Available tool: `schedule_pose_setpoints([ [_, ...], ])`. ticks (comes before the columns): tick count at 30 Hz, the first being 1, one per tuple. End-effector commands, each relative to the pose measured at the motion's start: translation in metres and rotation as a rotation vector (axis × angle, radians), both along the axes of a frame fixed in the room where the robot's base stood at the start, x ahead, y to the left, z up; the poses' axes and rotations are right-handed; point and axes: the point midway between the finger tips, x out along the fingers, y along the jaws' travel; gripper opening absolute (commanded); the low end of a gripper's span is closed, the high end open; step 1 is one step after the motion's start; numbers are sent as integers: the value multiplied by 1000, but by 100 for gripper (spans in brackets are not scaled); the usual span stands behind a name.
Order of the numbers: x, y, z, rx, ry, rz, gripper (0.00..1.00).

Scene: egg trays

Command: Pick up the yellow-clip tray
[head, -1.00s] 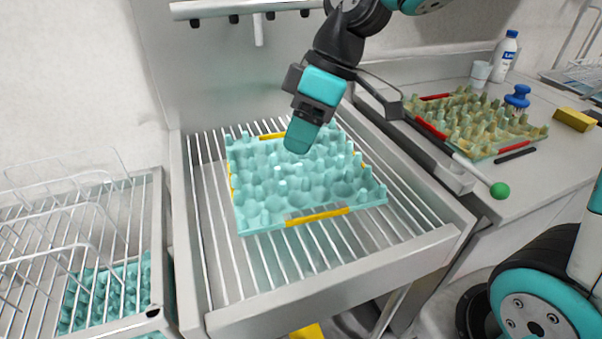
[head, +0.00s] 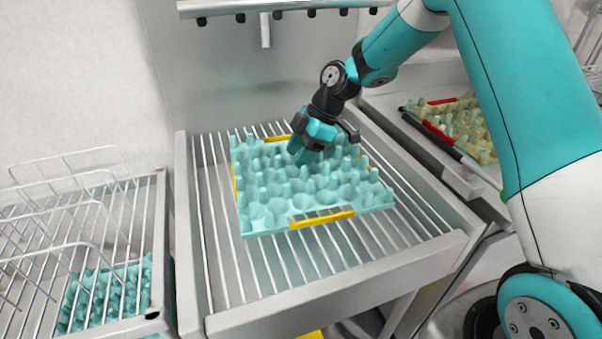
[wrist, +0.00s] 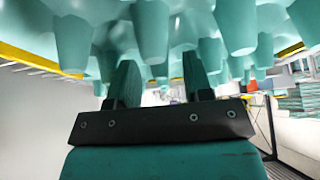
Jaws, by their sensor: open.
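The yellow-clip tray (head: 265,220) is a teal egg tray with rows of raised cups and yellow clips (head: 322,219) on its edges. It lies on the wire rack of the middle basin. My gripper (head: 303,158) is over the tray's back half, pointing down, its fingertips low among the cups. In the wrist view my gripper (wrist: 158,75) has its two fingers apart, with nothing held. The tray's cups (wrist: 150,30) fill the top of that view, close to the fingertips. I cannot tell whether the fingers touch them.
A beige-green tray with red clips (head: 470,128) lies on the right counter, partly behind my arm. A wire rack (head: 60,240) with another teal tray (head: 105,298) stands at the left. A rail (head: 265,8) runs above the basin. The basin's front rim (head: 340,283) is clear.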

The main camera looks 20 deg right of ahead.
Motion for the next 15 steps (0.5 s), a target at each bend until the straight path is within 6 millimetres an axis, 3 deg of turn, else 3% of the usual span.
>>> schedule_pose_setpoints([
  [10, 0, 4, -9, -1, -1, -3, 44],
  [15, 0, 4, -8, -1, -1, -3, 5],
])
